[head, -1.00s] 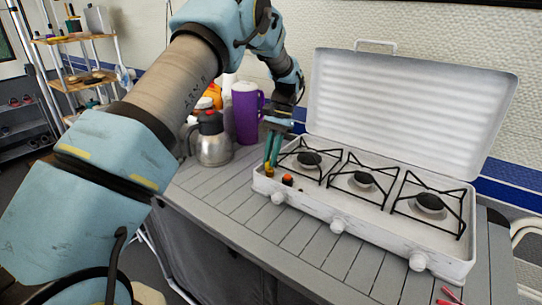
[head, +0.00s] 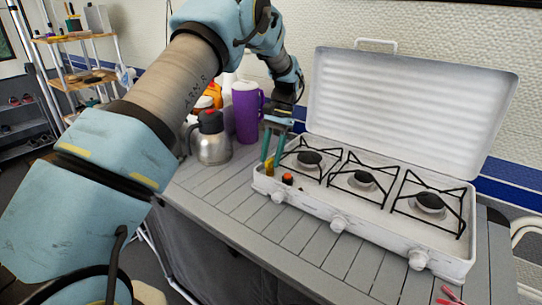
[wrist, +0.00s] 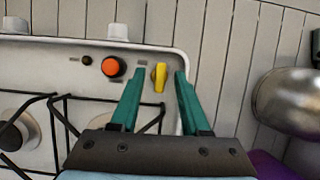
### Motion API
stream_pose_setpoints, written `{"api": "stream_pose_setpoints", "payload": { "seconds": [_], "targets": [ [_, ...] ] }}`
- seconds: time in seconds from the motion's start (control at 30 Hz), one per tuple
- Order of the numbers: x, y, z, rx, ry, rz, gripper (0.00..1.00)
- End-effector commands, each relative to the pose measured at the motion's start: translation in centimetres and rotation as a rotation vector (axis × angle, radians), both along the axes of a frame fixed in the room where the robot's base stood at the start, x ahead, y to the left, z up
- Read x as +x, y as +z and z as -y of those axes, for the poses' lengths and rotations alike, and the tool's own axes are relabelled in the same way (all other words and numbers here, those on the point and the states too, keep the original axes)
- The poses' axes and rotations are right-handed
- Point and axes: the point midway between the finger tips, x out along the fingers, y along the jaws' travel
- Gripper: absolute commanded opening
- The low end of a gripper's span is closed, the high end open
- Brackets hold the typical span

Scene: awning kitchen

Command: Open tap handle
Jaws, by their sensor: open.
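The yellow tap handle (wrist: 160,77) stands at the corner of the white camping stove (wrist: 60,55) in the wrist view. In the head view the yellow handle (head: 270,167) shows low beside my fingers at the stove's left front corner. My gripper (wrist: 157,73) has two green fingers, open, one on each side of the handle. Small gaps show between the handle and both fingertips in the wrist view. In the head view my gripper (head: 271,160) points down over that corner. How deep the fingertips reach beside the handle I cannot tell.
An orange-red knob (wrist: 113,67) sits beside the left finger. Black pan supports (head: 362,180) cover the burners, and the stove lid (head: 410,110) stands raised behind. A steel jug (head: 211,140) and a purple pitcher (head: 247,112) stand left of the gripper. The slatted counter (head: 225,200) in front is mostly clear.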

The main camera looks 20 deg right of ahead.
Motion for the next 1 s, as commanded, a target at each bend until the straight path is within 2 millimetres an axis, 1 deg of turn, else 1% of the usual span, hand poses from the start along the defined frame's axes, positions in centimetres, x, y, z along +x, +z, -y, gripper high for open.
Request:
{"api": "stream_pose_setpoints", "payload": {
  "seconds": [0.17,0.27,0.6,0.7,0.83,1.0],
  "targets": [
    [0.2,0.4,0.2,-0.001,0.0,0.002,0.46],
    [0.4,1.5,0.7,-0.003,0.0,0.003,0.46],
    [1.7,7.7,2.9,-0.004,0.0,0.003,0.46],
    [1.9,8.8,3.3,-0.001,0.0,0.002,0.46],
    [2.0,9.7,3.5,-0.001,0.0,0.0,0.46],
    [2.1,10.0,3.6,0.0,0.0,0.0,0.46]
  ]
}}
